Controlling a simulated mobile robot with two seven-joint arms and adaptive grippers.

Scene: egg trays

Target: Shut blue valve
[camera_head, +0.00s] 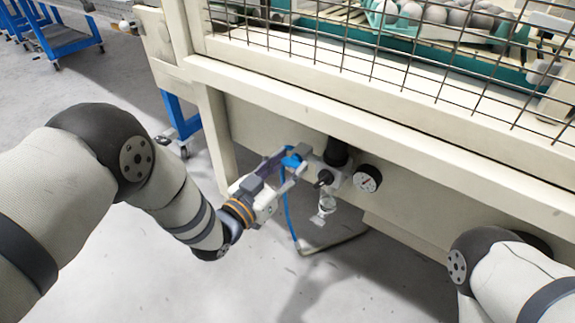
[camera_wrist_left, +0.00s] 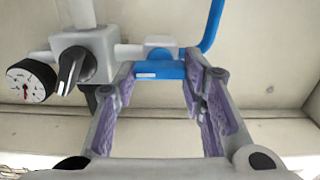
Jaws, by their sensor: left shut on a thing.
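The blue valve (camera_head: 292,161) sits on the pipe fitting under the machine's front panel. In the left wrist view the blue valve (camera_wrist_left: 162,69) shows between the fingertips, with the blue hose rising from its right side. My left gripper (camera_head: 283,168) reaches it from the lower left; in the left wrist view my left gripper (camera_wrist_left: 165,75) has its purple-padded fingers on either side of the blue part. It is shut on the valve. The fingers hide part of the valve. My right arm (camera_head: 510,280) enters at the lower right, but its gripper is out of view.
A pressure gauge (camera_head: 367,179) and a black knob (camera_head: 324,178) sit right of the valve. A blue hose (camera_head: 288,218) hangs below it. The cream machine frame (camera_head: 300,107) and wire mesh are above. Blue carts (camera_head: 62,42) stand at the far left.

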